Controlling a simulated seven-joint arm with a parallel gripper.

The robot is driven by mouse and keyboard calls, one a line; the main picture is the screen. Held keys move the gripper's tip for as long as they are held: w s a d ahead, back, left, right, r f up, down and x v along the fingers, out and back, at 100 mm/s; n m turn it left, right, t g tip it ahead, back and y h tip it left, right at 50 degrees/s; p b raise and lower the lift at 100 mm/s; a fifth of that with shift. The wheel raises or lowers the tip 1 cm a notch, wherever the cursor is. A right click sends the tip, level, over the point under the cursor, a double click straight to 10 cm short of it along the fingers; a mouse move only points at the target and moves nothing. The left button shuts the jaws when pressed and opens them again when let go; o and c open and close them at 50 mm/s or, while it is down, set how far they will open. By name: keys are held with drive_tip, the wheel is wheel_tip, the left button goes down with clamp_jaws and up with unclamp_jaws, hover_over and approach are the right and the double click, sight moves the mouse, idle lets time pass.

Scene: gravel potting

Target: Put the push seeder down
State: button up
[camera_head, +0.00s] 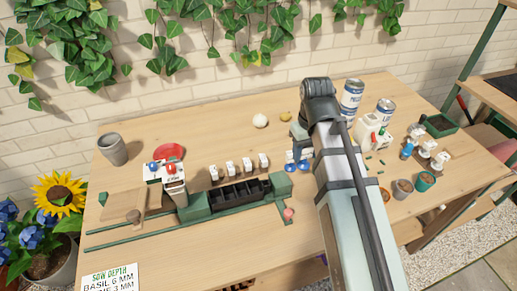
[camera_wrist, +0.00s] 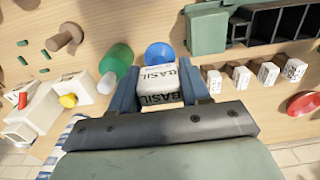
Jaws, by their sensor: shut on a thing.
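In the wrist view my gripper (camera_wrist: 158,95) is shut on a white block lettered BASIL (camera_wrist: 158,76), apparently the push seeder. Dark blue fingers press on both its sides. In the head view my gripper (camera_head: 298,157) is over the middle of the table, right of the black cell tray (camera_head: 240,192). My arm hides much of it and of what it holds. I cannot tell whether the held block touches the table. A blue round piece (camera_wrist: 160,54) and a green one (camera_wrist: 116,61) show just beyond it.
Several small labelled blocks (camera_head: 230,168) stand in a row left of my gripper. A red saucer (camera_head: 170,151), white jug (camera_head: 369,130), tins (camera_head: 352,93) and small pots (camera_head: 402,188) surround the area. Bare wood (camera_head: 225,125) shows at the back left.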

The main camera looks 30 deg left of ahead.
drive_tip(key=s+a+n, duration=0.2)
drive_tip(key=s+a, duration=0.4)
drive_tip(key=a, duration=0.5)
wheel_tip(320, 180, up, 3)
hover_over(177, 154)
drive_tip(key=shift+f+m, duration=0.5)
drive_tip(key=shift+f, duration=1.95)
drive_tip(key=shift+f+m, duration=0.5)
drive_tip(key=shift+f, duration=1.95)
drive_tip(key=shift+f, duration=0.35)
drive_tip(key=o, duration=1.1)
drive_tip(key=shift+c, duration=0.2)
drive_tip(key=shift+r, duration=0.15)
wheel_tip(177, 154, up, 12)
drive_tip(key=shift+r, duration=0.25)
